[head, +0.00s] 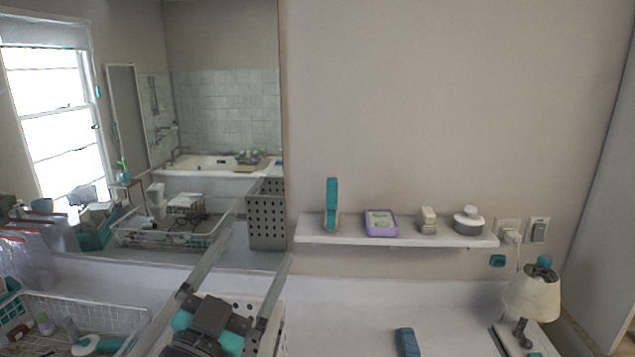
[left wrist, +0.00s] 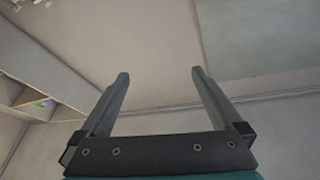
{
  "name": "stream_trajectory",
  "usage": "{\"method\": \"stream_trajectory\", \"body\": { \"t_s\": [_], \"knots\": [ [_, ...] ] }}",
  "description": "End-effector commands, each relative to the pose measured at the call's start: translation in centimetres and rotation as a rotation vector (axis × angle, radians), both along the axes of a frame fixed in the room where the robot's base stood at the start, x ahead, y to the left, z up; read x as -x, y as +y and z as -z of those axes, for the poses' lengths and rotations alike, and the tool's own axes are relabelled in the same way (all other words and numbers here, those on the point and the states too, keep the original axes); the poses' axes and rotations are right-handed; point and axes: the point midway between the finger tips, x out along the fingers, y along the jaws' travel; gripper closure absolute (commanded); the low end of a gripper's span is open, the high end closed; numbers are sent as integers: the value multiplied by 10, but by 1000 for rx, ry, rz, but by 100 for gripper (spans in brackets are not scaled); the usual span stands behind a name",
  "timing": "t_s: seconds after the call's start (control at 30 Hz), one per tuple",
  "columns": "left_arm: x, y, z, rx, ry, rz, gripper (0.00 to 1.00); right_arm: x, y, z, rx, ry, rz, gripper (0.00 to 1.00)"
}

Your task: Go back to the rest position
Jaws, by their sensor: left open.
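My left gripper (head: 258,243) reaches up from the bottom of the head view, left of the middle, with its two grey fingers spread apart. It is open and nothing shows between its fingers. In the left wrist view the fingers (left wrist: 160,73) are also wide apart and empty, against a plain wall and ceiling. My right gripper is in neither view.
A white wire basket (head: 135,317) with several small items stands at lower left. A white perforated bin (head: 277,327) is partly hidden behind my left gripper. A mirror fills the upper left. A wall shelf (head: 350,238) and a lamp (head: 533,293) are to the right.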

Motion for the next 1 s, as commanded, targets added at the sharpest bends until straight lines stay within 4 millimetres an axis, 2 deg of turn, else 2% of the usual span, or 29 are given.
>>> {"method": "stream_trajectory", "body": {
  "t_s": [0.03,0.13,0.23,0.37,0.43,0.5,0.6,0.8,0.83,1.0],
  "knots": [
    [-1,14,23,28,98,-67,0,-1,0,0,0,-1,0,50],
    [3,40,71,55,302,-185,0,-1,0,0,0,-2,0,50],
    [19,60,125,64,523,-279,0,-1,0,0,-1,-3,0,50],
    [59,76,193,49,826,-359,0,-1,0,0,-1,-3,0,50],
    [87,80,225,33,984,-380,0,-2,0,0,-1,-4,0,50],
    [115,81,250,15,1125,-386,0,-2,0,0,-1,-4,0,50],
    [155,80,277,-13,1304,-378,0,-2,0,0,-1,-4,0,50],
    [232,71,310,-68,1611,-317,0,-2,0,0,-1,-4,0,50],
    [240,70,315,-76,1644,-306,0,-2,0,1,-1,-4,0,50],
    [227,70,375,-82,1647,-312,0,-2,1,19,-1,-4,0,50]
  ]
}}
